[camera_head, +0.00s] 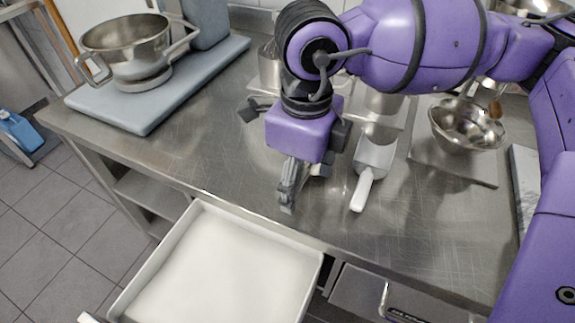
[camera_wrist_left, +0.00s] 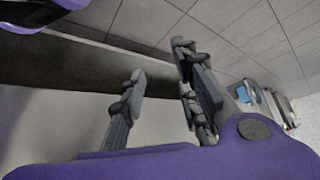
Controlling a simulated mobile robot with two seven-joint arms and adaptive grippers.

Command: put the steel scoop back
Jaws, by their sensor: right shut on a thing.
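A scoop (camera_head: 374,156) with a pale grey, metallic-looking bowl and a white handle lies on the steel counter, its handle toward the front edge. My right gripper (camera_head: 289,195) points down to the left of this scoop, near the counter's front edge and apart from it. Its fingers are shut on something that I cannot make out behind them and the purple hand. An open drawer (camera_head: 192,211) with a white inside juts out below the counter. My left gripper (camera_wrist_left: 160,100) is open and empty in the left wrist view; the head view does not show it.
A steel pot (camera_head: 128,48) stands on a grey scale (camera_head: 133,112) at the back left. A steel bowl (camera_head: 466,130) stands on a tray at the right. A second drawer (camera_head: 400,302) is at lower right. The counter's front left is clear.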

